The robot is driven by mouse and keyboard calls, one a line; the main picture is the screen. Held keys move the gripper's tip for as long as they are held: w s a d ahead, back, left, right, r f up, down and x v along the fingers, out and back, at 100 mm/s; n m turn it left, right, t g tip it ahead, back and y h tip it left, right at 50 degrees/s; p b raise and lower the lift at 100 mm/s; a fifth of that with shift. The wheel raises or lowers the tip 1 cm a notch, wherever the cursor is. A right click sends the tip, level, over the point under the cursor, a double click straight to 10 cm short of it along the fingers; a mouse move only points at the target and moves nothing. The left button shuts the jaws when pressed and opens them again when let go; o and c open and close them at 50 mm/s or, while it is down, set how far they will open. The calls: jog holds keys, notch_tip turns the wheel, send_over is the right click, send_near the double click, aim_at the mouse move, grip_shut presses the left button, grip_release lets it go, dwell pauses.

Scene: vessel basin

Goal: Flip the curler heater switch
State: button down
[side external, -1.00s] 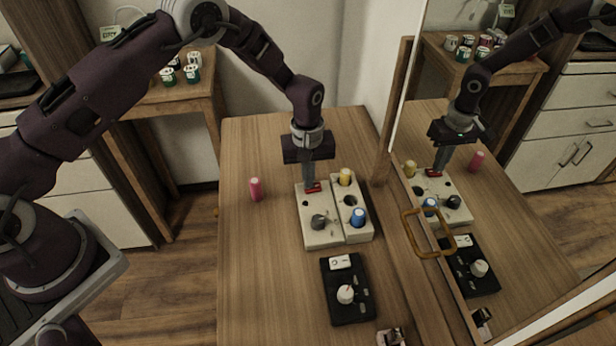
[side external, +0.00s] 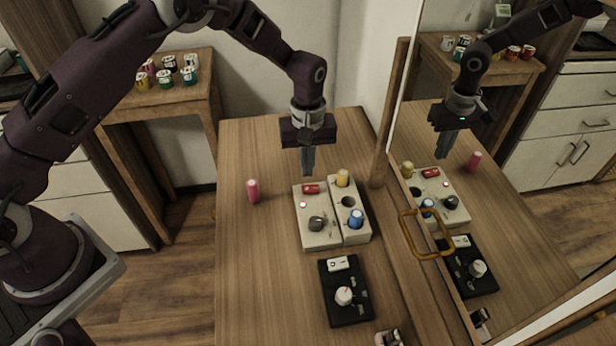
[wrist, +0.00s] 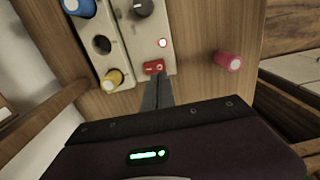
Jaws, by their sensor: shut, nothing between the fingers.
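The curler heater (side external: 320,232) is a cream box on the wooden table. Its red rocker switch (side external: 311,189) is at the far end, and it also shows in the wrist view (wrist: 154,67). A small indicator light (side external: 303,204) beside the switch glows red; it also shows in the wrist view (wrist: 163,43). A dark knob (side external: 316,223) is on the same box. My gripper (side external: 308,172) is shut and empty, pointing down, raised above the far end of the heater and apart from the switch.
A yellow curler (side external: 342,178) and a blue curler (side external: 356,218) stand in the heater's holder strip, with an empty hole between. A pink curler (side external: 253,191) stands alone to the left. A black device (side external: 347,305) lies nearer. A mirror is on the right.

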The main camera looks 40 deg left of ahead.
notch_tip(320, 180, up, 9)
jog(key=shift+a, duration=0.15)
jog(key=shift+r, duration=0.15)
notch_tip(320, 180, up, 12)
jog(key=m+t, duration=0.2)
send_over(306, 187)
jog(key=s+a, duration=0.3)
jog(key=s, duration=0.3)
jog(key=s+a+r+m+t, duration=0.1)
jog(key=s+a+r+m, duration=0.15)
jog(key=s+r, duration=0.65)
jog(key=s+a+f+m+t, duration=0.1)
jog(key=s+m, duration=0.1)
jog(key=s, duration=0.6)
jog(key=s+a+m+t, duration=0.1)
jog(key=s+m, duration=0.1)
jog(key=s, duration=0.7)
jog(key=shift+s+f+t, duration=0.2)
jog(key=shift+f+t, duration=0.2)
